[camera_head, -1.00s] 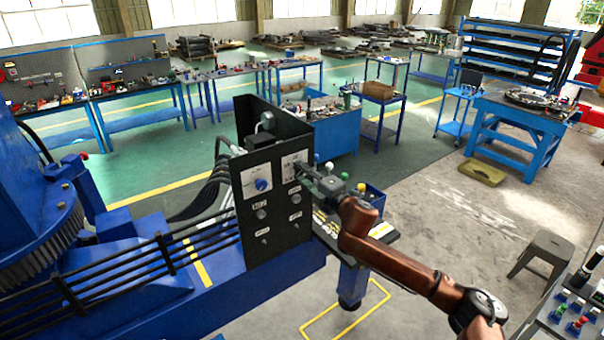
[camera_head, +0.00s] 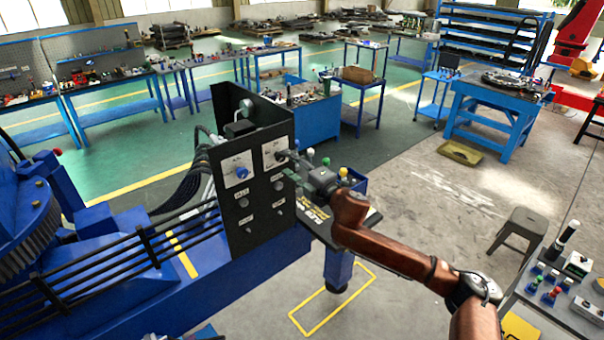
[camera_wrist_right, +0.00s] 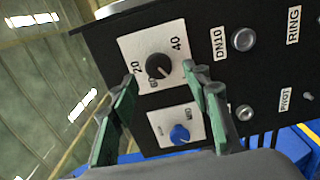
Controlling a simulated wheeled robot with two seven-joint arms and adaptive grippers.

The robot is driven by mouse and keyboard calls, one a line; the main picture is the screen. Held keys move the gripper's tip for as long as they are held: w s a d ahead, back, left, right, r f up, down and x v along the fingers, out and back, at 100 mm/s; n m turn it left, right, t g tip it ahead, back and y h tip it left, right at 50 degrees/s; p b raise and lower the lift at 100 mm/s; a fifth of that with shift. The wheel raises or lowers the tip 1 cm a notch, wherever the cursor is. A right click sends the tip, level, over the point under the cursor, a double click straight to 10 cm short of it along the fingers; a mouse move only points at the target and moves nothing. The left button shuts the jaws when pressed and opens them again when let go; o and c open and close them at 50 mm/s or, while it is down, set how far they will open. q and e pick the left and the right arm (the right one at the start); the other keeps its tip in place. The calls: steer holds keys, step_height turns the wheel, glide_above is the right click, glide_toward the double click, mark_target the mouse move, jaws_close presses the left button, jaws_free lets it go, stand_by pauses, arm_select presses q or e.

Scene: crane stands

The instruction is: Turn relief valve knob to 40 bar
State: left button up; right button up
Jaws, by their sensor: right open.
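The black control panel (camera_head: 245,212) stands on the blue machine. A black round knob (camera_wrist_right: 158,66) sits on a white dial plate (camera_wrist_right: 180,47) marked 20 and 40 in the right wrist view. A light mark shows on the knob's lower right side; its exact reading is hard to tell. My right gripper (camera_wrist_right: 159,83) is open, its green-padded fingers spread to either side of the knob, with nothing held. In the head view my right gripper (camera_head: 288,158) is close in front of the right-hand dial plate (camera_head: 274,148) and partly hides it. My left gripper is not in view.
A blue knob (camera_wrist_right: 179,134) on another white plate is close beside the black one. Metal buttons (camera_wrist_right: 243,39) and small switches are on the same panel. Black hoses (camera_head: 190,185) run behind it. Black rails (camera_head: 120,255) are at the left. Open floor lies to the right.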

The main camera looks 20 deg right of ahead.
steer(key=v, duration=0.8)
steer(key=shift+s, duration=0.2)
